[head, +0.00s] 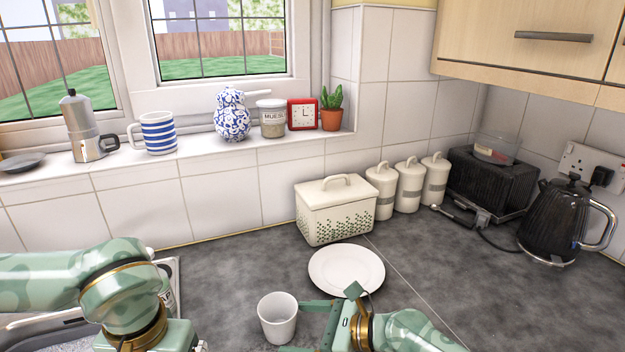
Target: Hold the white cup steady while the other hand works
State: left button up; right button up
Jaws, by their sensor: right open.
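The white cup (278,318) stands upright on the dark grey worktop, near the bottom middle of the head view. Its open rim faces up, and it looks empty as far as I can see inside. My right gripper (299,327) is at the cup's right side, open, with its fingers pointing left toward the cup. The far finger ends close to the cup's rim, and the near finger is partly cut off by the bottom edge. I cannot tell whether either finger touches the cup. My left arm comes in from the left, and its fingers are out of the picture.
A white plate (345,270) lies just behind my right gripper. A bread bin (335,215), several canisters (408,187), a black toaster (490,184) and a kettle (556,222) line the back. The sink (45,335) is at the lower left. Worktop left of the plate is clear.

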aim_at(295, 323)
pick_arm(q)
jog(key=shift+w+d+f, duration=0.1)
jog(key=shift+w+f, duration=0.35)
jog(key=shift+w, duration=0.2)
jog(key=shift+w+d+f, duration=0.1)
jog(key=shift+w+f, duration=0.35)
jog(key=shift+w, duration=0.15)
pick_arm(e)
jog(key=w+a+f, duration=0.2)
jog(key=w+a, duration=0.1)
jog(key=shift+w+a+f, duration=0.1)
jog(key=shift+w+f, duration=0.05)
pick_arm(q)
jog(key=shift+s+a+r, duration=0.1)
jog(key=shift+s, duration=0.45)
pick_arm(e)
jog(key=shift+s+a, duration=0.4)
pick_arm(q)
jog(key=shift+w, duration=0.35)
pick_arm(e)
jog(key=shift+w, duration=0.35)
pick_arm(q)
jog(key=shift+s, duration=0.2)
pick_arm(e)
jog(key=shift+s, duration=0.2)
jog(key=c, duration=0.8)
jog(key=shift+o, duration=0.2)
jog(key=shift+w, duration=0.1)
jog(key=o, duration=0.9)
